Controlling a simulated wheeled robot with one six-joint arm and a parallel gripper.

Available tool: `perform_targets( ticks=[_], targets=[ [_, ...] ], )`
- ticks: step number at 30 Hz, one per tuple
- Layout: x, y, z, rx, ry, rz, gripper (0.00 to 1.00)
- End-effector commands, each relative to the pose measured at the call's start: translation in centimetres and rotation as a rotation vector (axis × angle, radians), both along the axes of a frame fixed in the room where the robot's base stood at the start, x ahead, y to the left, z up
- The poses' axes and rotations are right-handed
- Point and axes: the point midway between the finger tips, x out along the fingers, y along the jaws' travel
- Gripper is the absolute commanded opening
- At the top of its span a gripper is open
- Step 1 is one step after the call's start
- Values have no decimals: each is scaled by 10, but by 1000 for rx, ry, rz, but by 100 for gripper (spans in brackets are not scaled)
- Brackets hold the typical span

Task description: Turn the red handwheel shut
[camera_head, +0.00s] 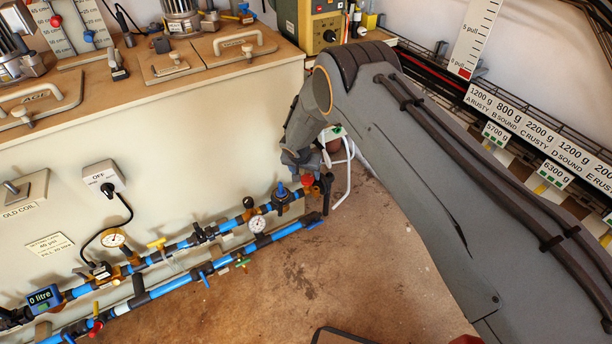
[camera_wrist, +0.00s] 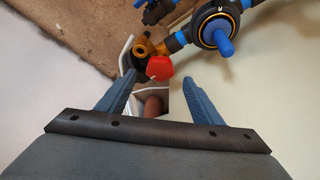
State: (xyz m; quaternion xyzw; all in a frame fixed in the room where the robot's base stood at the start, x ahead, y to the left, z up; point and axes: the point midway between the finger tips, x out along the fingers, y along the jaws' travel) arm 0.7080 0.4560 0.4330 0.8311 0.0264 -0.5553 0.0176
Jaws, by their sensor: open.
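The red handwheel (camera_wrist: 159,68) sits on a brass fitting (camera_wrist: 147,47) at the end of the blue pipe in the wrist view. In the head view, the red handwheel (camera_head: 307,179) shows small, just below my gripper (camera_head: 300,163). In the wrist view, my gripper (camera_wrist: 160,80) is open and empty. Its two blue-grey fingers stand wide apart, with the handwheel between and slightly beyond their tips. I see no contact with the handwheel. How far it is turned cannot be told.
A blue-handled valve (camera_wrist: 221,38) lies right of the handwheel in the wrist view. A pressure gauge (camera_head: 257,223) and blue pipes (camera_head: 180,284) run along the cream cabinet (camera_head: 200,130). A white bent pipe (camera_head: 348,170) stands behind my gripper. The brown floor (camera_head: 370,260) is mostly clear.

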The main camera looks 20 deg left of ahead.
Motion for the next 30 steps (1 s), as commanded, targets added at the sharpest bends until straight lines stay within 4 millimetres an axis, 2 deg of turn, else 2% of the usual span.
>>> perform_targets(
  ticks=[3,8,25,28,30],
  targets=[
    [-6,-1,17,0,0,1,60],
    [-11,-1,27,0,0,-1,60],
    [-11,-3,31,-1,1,-3,60],
    [-6,-16,48,-9,5,-9,60],
    [-1,-36,71,-19,15,-18,60]
  ],
)
